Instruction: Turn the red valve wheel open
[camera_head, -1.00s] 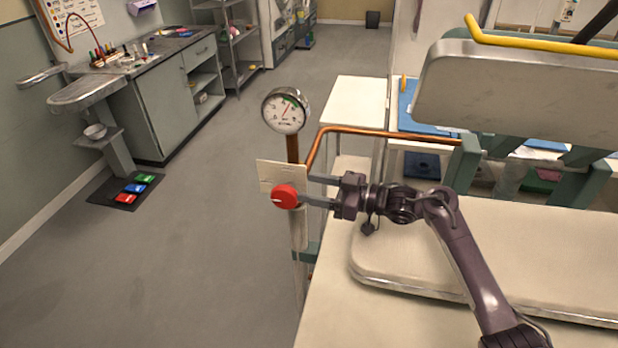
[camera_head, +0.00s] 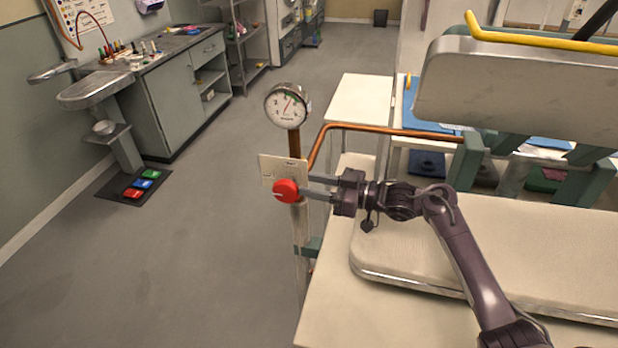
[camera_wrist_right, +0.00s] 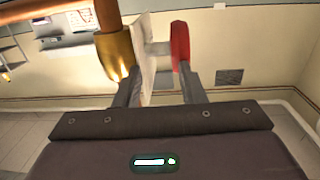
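The red valve wheel (camera_head: 286,190) is on a post, in front of a cream plate (camera_head: 283,169). In the right wrist view the wheel (camera_wrist_right: 180,46) shows edge-on, apart from the plate on a short pale stem. My right gripper (camera_head: 312,187) reaches in from the right at wheel height. Its fingers are apart: in the wrist view one tip is by the plate and brass fitting (camera_wrist_right: 116,54), the other at the wheel's lower edge. Whether they touch is unclear. A round gauge (camera_head: 287,106) stands above the wheel. My left gripper is not in view.
A copper pipe (camera_head: 380,129) runs right from the post to a green frame. A padded cream bench (camera_head: 440,240) lies below my right arm. Floor pedals (camera_head: 140,184) and a grey cabinet (camera_head: 185,100) stand left. The floor between is clear.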

